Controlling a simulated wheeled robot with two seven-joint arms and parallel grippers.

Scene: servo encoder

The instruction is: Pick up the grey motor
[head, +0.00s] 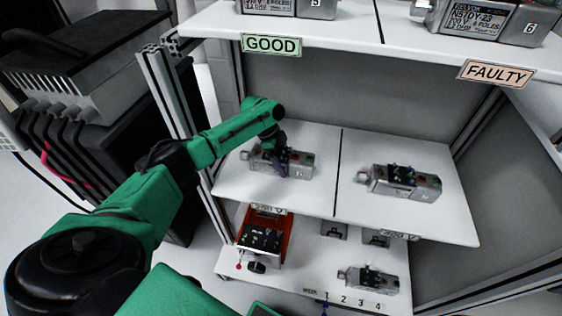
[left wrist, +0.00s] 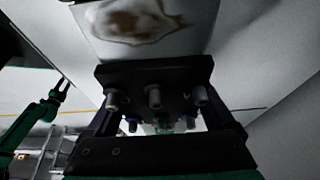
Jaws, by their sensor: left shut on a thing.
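A grey motor (head: 297,170) is on the left half of the middle shelf, its long side across the picture. My left gripper (head: 279,168) reaches down onto it from above and is shut on it. The fingers are dark and hide part of the motor's top. I cannot tell whether the motor touches the shelf. In the left wrist view, a dark pegged part lies across the gripper (left wrist: 155,123), and a pale surface with a brown stain (left wrist: 138,22) fills the top. A small green arm with a dark gripper (left wrist: 62,86) shows at the far left.
A second grey motor (head: 404,182) stands on the right half of the middle shelf (head: 322,190). The lower shelf holds a red box (head: 285,238) and another grey motor (head: 371,281). The upper shelf (head: 350,40), labelled GOOD and FAULTY, overhangs. A metal post (head: 166,105) stands left.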

